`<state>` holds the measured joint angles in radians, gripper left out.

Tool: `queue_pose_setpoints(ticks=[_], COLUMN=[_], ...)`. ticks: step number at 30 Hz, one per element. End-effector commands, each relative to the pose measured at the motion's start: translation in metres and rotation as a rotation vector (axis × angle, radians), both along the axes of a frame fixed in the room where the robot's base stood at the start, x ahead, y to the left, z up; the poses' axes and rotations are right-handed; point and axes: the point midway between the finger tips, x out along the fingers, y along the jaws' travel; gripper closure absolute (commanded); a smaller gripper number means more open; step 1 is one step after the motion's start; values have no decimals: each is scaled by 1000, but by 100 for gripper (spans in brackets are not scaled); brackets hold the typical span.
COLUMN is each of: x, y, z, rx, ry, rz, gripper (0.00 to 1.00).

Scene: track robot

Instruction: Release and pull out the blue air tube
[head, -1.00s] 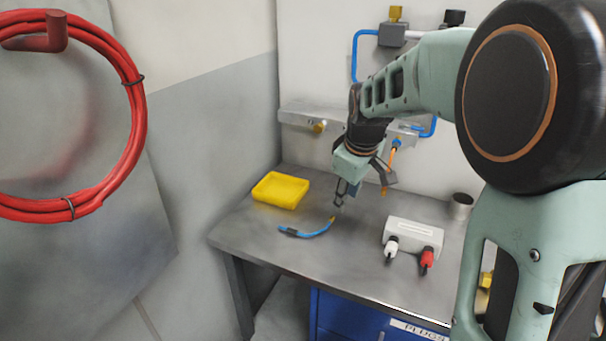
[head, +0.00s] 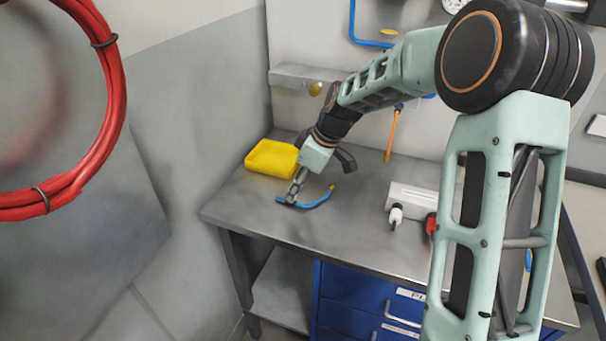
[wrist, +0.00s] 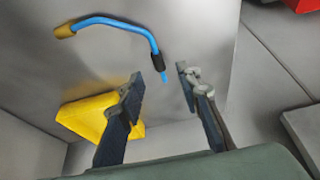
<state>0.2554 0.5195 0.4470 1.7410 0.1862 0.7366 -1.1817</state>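A short curved blue air tube (head: 318,202) lies on the metal bench, with a brass-coloured tip at its right end and a dark sleeve near its left end. It also shows in the wrist view (wrist: 125,25), the dark sleeve (wrist: 154,61) just ahead of the gap between my fingers. My gripper (head: 293,197) points down at the sleeve end. In the wrist view my gripper (wrist: 167,72) is open, its two fingers apart with nothing held between them. Whether a finger touches the tube, I cannot tell. In the head view the fingers partly cover the sleeve.
A yellow tray (head: 272,158) stands behind and left of the tube. A white box (head: 412,200) with a white and a red plug sits to the right. An orange-handled tool (head: 391,140) hangs at the wall. A red hose coil (head: 112,110) hangs at left. The bench front is clear.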

Motion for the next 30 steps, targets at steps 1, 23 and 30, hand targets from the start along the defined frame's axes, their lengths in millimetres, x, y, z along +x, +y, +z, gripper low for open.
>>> queue_pose_setpoints(ticks=[1, 23, 30], x=[0, 6, 6], y=[4, 14, 14], z=[-9, -37, -36], rx=[1, 0, 0], ry=[4, -1, -1], rz=[2, 0, 0], gripper=[68, 81, 100])
